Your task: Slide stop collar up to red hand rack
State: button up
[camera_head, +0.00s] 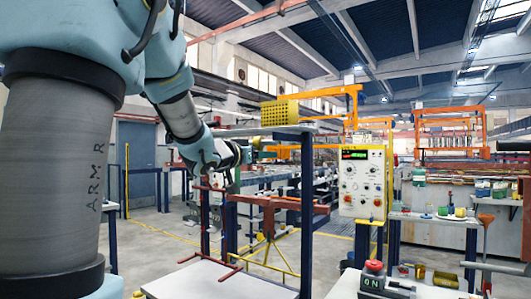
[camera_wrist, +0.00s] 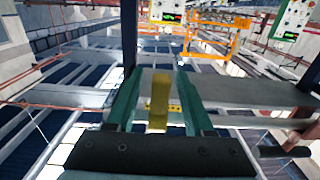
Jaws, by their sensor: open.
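My gripper (camera_head: 246,153) is open, at the end of my arm below the top shelf. In the wrist view its two green fingers (camera_wrist: 158,82) stand apart. A narrow yellow piece (camera_wrist: 159,102), possibly the stop collar, shows between them; I cannot tell whether it touches either finger. In the head view a small brass-coloured piece (camera_head: 257,143) is at the fingertips. A thin red rack frame (camera_head: 216,262), possibly the red hand rack, hangs below my wrist, its lower bars over a pale table. A heavier red-brown bar (camera_head: 272,202) is to its right.
A yellow perforated box (camera_head: 280,113) stands on the shelf (camera_head: 267,131) above my gripper. A control panel (camera_head: 362,182) is to the right. A grey beam (camera_wrist: 260,93) runs close by the fingers in the wrist view. Open floor lies at left.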

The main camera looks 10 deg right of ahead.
jog(key=shift+w+d, duration=0.5)
jog(key=shift+c, duration=0.4)
grip_shut()
dwell(0.8)
